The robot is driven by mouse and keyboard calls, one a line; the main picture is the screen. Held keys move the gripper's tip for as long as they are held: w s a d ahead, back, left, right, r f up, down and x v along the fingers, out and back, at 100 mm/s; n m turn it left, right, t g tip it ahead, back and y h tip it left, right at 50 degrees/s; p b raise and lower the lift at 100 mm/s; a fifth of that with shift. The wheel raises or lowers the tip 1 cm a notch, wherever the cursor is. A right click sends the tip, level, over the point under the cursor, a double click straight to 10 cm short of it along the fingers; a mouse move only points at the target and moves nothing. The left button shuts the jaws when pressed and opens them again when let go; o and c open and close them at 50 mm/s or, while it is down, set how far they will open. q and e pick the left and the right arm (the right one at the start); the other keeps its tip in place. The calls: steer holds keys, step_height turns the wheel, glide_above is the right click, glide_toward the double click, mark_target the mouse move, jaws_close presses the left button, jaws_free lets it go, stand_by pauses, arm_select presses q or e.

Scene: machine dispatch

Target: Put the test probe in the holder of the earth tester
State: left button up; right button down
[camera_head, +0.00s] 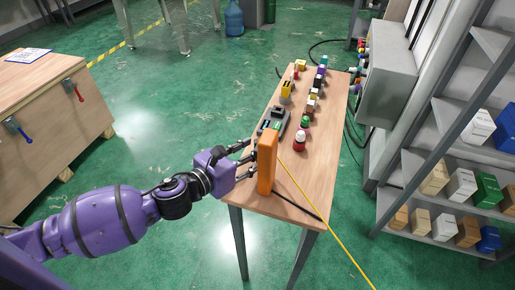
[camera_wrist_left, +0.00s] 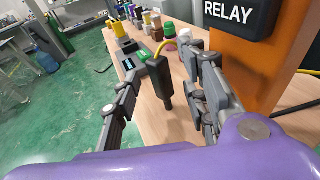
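The test probe (camera_wrist_left: 160,84) has a black handle and a yellow lead curving from its top; in the left wrist view it points downward between my left gripper's fingers. My left gripper (camera_wrist_left: 166,72) is open, with one finger on each side of the probe; I cannot tell whether either touches it. In the head view my left gripper (camera_head: 252,157) is at the table's left edge, beside a tall orange block that partly hides it. A dark grey device with a green label, apparently the earth tester (camera_head: 274,121), lies just beyond. Its holder is not clearly visible. My right gripper is out of view.
The orange block (camera_head: 268,163), marked RELAY in the wrist view, stands close to my gripper. A yellow cable (camera_head: 325,218) crosses the near table edge. A wooden crate (camera_head: 45,115) stands left.

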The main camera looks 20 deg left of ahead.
arm_select(q)
steer(key=shift+w+d+f, duration=0.15)
steer(key=shift+w+d, duration=0.1)
steer(key=shift+w, duration=0.35)
jaws_close()
